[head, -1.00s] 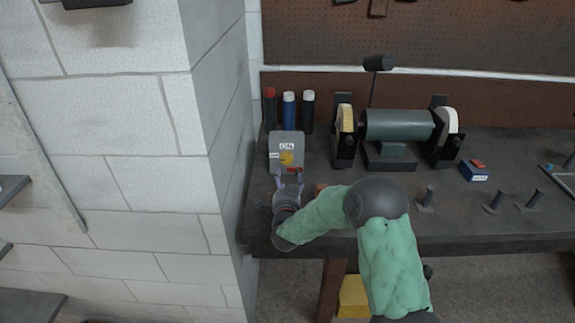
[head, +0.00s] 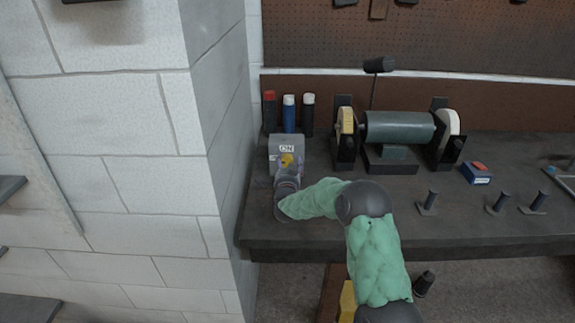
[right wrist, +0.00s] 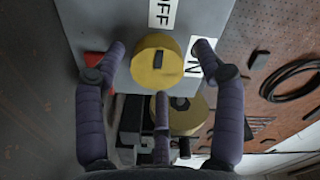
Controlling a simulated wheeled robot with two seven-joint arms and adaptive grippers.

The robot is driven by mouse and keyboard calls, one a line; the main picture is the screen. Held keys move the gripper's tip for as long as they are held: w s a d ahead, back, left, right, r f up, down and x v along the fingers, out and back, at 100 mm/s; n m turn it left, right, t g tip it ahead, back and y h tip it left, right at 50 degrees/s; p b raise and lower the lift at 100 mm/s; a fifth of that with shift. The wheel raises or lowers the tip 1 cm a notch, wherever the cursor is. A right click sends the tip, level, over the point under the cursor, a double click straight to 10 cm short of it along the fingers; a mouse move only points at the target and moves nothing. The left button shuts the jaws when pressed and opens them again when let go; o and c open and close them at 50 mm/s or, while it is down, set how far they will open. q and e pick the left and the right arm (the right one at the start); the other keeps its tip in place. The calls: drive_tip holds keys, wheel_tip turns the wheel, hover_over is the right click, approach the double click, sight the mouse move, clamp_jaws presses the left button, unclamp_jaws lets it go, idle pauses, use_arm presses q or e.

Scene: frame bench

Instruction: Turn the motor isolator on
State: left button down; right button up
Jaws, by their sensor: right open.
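The motor isolator is a grey box (head: 276,143) at the left end of the bench, with a white ON label at its top. Its round yellow knob (right wrist: 148,72) faces my right wrist camera. The knob's black mark lines up with the OFF label (right wrist: 161,12); the ON label (right wrist: 194,60) is to the right. My right gripper (right wrist: 160,48) is open, with purple fingers on both sides of the knob; I cannot tell whether they touch it. In the head view my right gripper (head: 288,172) covers the box's lower front. My left gripper is out of view.
Several spray cans (head: 289,114) stand behind the isolator. A bench grinder (head: 398,127) is to its right, and a small blue and red box (head: 477,173) lies farther right. A block wall (head: 225,120) is close on the left.

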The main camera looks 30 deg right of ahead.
drive_tip(key=c, duration=1.1)
